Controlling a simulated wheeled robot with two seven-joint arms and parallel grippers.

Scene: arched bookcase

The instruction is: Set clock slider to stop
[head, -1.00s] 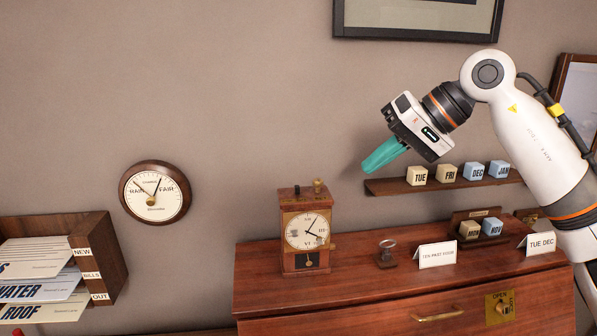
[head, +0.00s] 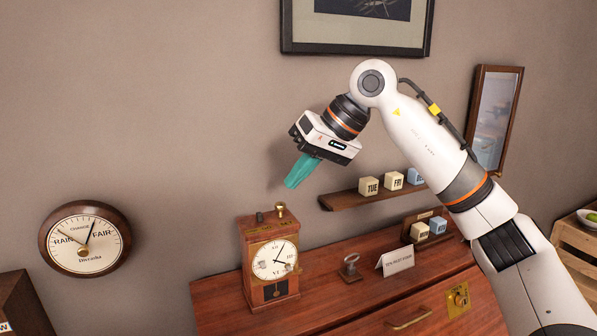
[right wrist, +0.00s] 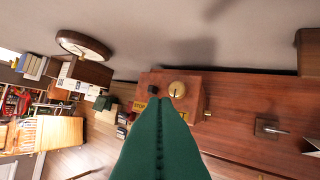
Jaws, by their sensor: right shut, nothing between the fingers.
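The wooden clock (head: 246,262) stands upright on the cabinet top, its white dial facing out. A dark knob (head: 259,217) and a brass knob (head: 280,210) are on its top. In the right wrist view the clock's top is seen from above, with the dark slider knob (right wrist: 152,89) beside the round brass knob (right wrist: 176,90). A yellow label reading STOP (right wrist: 139,106) is partly hidden by my fingers. My right gripper (head: 291,185) is shut and empty, above the clock and apart from it; its green fingers (right wrist: 161,101) point toward it. My left gripper is out of view.
A key-like stand (head: 350,268) and a white card (head: 396,261) are right of the clock. A wall shelf (head: 345,200) with lettered cubes is behind my right arm. A round barometer (head: 112,240) hangs at the left. The wall between it and the clock is clear.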

